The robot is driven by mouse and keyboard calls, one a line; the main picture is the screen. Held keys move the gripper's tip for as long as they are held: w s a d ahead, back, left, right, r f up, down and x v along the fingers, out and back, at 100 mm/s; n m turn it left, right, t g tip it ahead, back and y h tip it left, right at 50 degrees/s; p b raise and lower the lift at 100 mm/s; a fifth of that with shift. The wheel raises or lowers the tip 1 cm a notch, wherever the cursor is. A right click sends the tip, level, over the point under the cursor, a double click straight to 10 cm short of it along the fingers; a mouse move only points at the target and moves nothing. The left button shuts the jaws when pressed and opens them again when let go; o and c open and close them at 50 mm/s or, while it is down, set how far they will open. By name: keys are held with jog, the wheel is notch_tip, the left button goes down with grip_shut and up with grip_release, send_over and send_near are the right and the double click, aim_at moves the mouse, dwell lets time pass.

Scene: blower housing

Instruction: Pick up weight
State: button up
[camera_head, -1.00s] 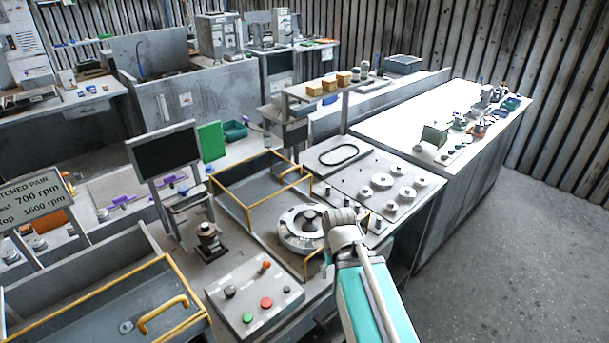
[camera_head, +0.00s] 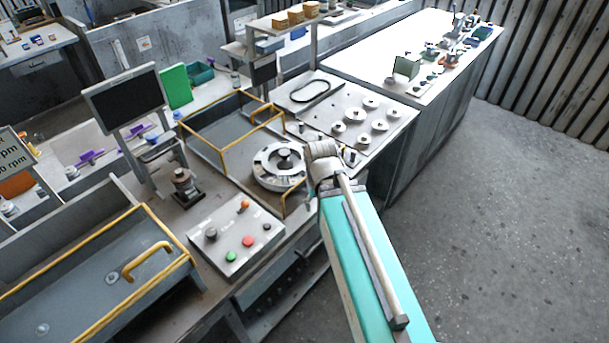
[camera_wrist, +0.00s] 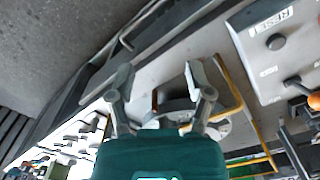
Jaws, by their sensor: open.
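Several round silver pieces with raised centres, which look like weights (camera_head: 356,115), sit on a flat grey panel (camera_head: 318,118) in the head view. I cannot tell which one the task means. Left of my arm's end is a round fixture (camera_head: 280,167) with a dark central knob. In the wrist view my gripper (camera_wrist: 160,82) is open, its two fingers spread apart with nothing held. A grey rounded part (camera_wrist: 176,106) shows beyond and between the fingers, apart from them as far as I can tell. In the head view my wrist hides the fingers.
A yellow-railed tray (camera_head: 222,140) lies behind the round fixture. A control box (camera_head: 236,237) with coloured buttons is at the front; its reset button (camera_wrist: 275,42) shows in the wrist view. A monitor (camera_head: 123,98) stands at left. Open floor (camera_head: 480,200) lies right.

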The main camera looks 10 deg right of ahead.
jog(key=w+r+n+p, duration=0.2)
jog(key=w+r+p, duration=0.3)
jog(key=w, duration=0.3)
jog(key=w+r+n+p, duration=0.2)
jog(key=w+r+p, duration=0.2)
jog(key=w, duration=0.5)
jog(key=shift+r+p, duration=0.4)
jog(key=shift+d, duration=0.1)
jog(key=b, duration=0.9)
send_over(305, 174)
notch_tip(305, 174, down, 9)
jog(key=shift+d+r, duration=0.15)
jog(key=shift+r, duration=0.05)
jog(key=shift+f, duration=0.1)
jog(key=f+b, duration=0.1)
jog(key=w+f+b, duration=0.1)
jog(key=shift+f+b, duration=0.3)
jog(key=shift+f, duration=0.1)
jog(key=shift+f+b, duration=1.1)
grip_shut()
